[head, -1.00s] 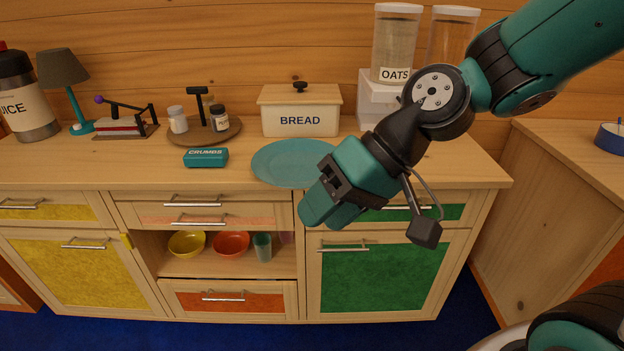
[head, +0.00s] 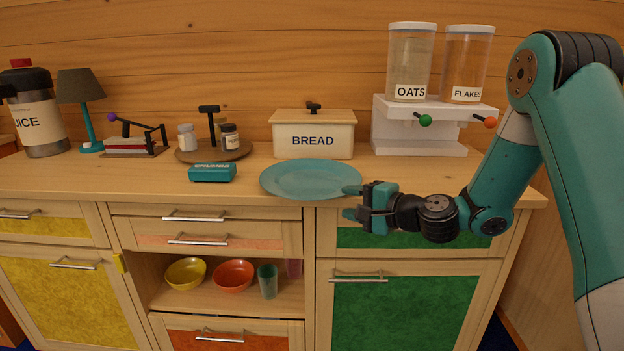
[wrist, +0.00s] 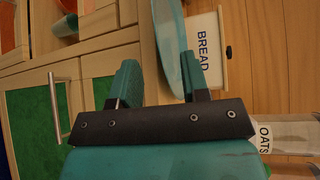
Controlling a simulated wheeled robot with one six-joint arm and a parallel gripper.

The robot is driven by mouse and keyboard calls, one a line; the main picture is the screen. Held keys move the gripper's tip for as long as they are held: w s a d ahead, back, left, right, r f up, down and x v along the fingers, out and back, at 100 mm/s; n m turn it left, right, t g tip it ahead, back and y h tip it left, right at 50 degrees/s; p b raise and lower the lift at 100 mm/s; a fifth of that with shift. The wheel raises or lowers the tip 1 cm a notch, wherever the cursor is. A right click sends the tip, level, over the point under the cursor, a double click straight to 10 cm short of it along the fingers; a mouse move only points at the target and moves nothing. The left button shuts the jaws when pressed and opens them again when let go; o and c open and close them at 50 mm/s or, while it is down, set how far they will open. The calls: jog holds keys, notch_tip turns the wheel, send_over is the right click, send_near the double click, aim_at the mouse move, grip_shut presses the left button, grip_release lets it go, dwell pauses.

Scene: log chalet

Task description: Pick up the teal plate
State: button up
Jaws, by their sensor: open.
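The teal plate (head: 310,179) lies flat on the wooden counter in front of the bread box, its near rim at the counter's front edge. My gripper (head: 350,202) is open and empty at the plate's front right rim. In the head view one finger is about level with the rim and the other is lower, in front of the counter edge. In the wrist view the plate (wrist: 170,45) shows beyond the jaws, close to one finger of my gripper (wrist: 158,80). I cannot tell whether the rim is between the fingers.
The bread box (head: 313,135) stands right behind the plate. A teal crumbs box (head: 212,173) lies to its left. A cereal dispenser (head: 420,135) stands at the back right. Below the counter are drawers, a green door (head: 400,312) and an open shelf with bowls (head: 233,275).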

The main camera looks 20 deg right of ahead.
aim_at(325, 197)
jog(key=p+x, duration=0.1)
jog(key=x, duration=0.7)
jog(key=shift+w+f, duration=0.1)
jog(key=shift+f, duration=0.05)
grip_shut()
